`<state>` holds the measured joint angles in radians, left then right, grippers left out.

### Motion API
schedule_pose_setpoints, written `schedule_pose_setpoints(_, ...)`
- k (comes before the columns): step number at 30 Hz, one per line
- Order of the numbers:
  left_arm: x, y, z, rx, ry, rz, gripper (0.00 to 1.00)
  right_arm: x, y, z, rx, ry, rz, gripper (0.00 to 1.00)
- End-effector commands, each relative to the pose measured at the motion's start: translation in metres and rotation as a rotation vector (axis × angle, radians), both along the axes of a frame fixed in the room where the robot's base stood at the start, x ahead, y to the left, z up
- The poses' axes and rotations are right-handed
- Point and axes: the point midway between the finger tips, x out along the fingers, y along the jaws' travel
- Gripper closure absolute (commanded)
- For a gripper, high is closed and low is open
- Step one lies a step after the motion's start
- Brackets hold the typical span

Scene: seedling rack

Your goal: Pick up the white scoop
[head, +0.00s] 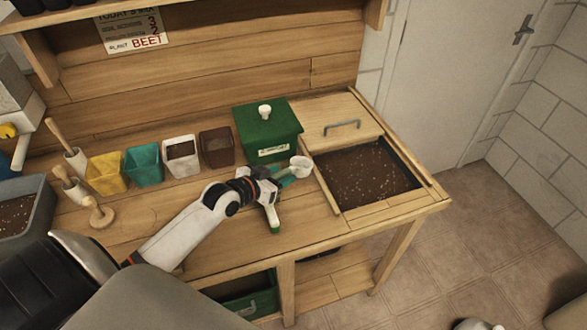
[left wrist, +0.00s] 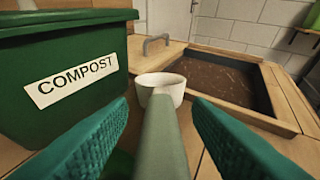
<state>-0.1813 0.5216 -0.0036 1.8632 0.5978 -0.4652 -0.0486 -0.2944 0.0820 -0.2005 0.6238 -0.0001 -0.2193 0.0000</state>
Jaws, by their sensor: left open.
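The white scoop (head: 301,166) is at the bench front, just left of the soil bed, beside the green compost bin. In the left wrist view its round white bowl (left wrist: 161,84) is ahead, with a pale green handle (left wrist: 161,140) running back toward me. My left gripper (head: 288,180) is at the scoop. In the left wrist view its two teal fingers (left wrist: 160,110) are open, one on each side of the handle, with gaps showing. The handle is partly hidden by the gripper in the head view. My right gripper is not in view.
The green compost bin (head: 269,131) stands close to the left gripper. A soil bed (head: 361,175) lies to the right. Several pots, including a brown one (head: 216,148), stand left of the bin. A white piece with a green end (head: 272,216) is below the gripper; its identity is unclear.

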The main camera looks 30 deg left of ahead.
Motion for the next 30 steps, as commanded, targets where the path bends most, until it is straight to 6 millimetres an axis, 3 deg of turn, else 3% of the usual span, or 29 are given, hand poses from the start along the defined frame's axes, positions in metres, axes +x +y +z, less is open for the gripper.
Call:
schedule_pose_setpoints(9, 0.005, -0.001, -0.003, 0.001, 0.0, -0.001, 0.56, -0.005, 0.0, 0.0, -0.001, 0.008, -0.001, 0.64)
schedule_pose_setpoints(17, 0.005, -0.001, -0.003, 0.0, 0.001, -0.001, 0.99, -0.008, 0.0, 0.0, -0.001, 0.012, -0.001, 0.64)
schedule_pose_setpoints(25, 0.005, -0.001, -0.001, 0.001, 0.0, -0.001, 1.0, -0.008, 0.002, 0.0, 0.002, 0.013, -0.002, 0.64)
schedule_pose_setpoints(30, 0.006, -0.001, 0.019, 0.002, -0.004, -0.002, 1.0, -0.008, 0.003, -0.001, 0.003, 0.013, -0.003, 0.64)
